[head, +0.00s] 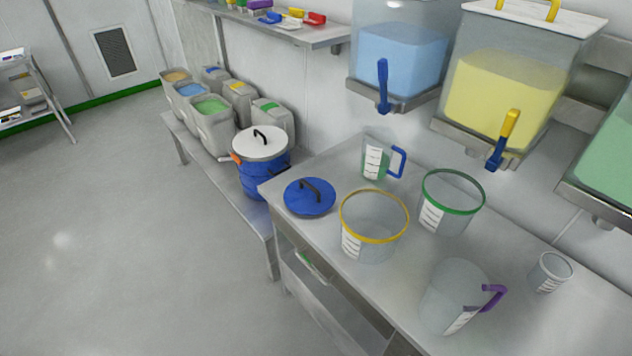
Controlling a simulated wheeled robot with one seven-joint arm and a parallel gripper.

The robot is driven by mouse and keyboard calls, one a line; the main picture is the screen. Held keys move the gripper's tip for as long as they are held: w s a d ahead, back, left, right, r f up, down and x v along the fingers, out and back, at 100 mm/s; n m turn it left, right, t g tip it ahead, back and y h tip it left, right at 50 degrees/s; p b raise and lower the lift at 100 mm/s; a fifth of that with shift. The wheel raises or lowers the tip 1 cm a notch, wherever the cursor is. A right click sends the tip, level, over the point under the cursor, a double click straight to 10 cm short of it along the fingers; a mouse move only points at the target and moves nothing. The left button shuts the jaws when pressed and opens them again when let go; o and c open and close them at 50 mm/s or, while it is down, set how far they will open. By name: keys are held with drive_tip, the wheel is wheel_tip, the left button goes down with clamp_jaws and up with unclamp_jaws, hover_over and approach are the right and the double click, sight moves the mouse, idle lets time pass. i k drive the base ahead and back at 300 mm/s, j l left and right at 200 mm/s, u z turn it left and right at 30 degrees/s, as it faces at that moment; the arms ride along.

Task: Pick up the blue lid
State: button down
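The blue lid (309,199) lies flat on the near left corner of the steel table (400,284). It is round, with a dark arched handle on top. Nothing covers it. A clear container with a yellow rim (374,226) stands just to its right, close to the lid's edge. My gripper is not in view.
A green-rimmed container (453,202), a blue-handled jug (377,160), a purple-handled jug (455,297) and a small beaker (550,272) stand on the table. A blue drum with a white lid (260,146) sits on the low bench behind. Dispensers hang above. The floor (120,220) at left is clear.

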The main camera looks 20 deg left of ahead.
sight(305, 196)
drive_tip(key=i+j+u, duration=0.3)
drive_tip(key=i+j, duration=0.7)
drive_tip(key=j, duration=0.3)
drive_tip(key=i+j+u, duration=0.3)
drive_tip(key=i+j, duration=0.75)
drive_tip(key=i, duration=0.1)
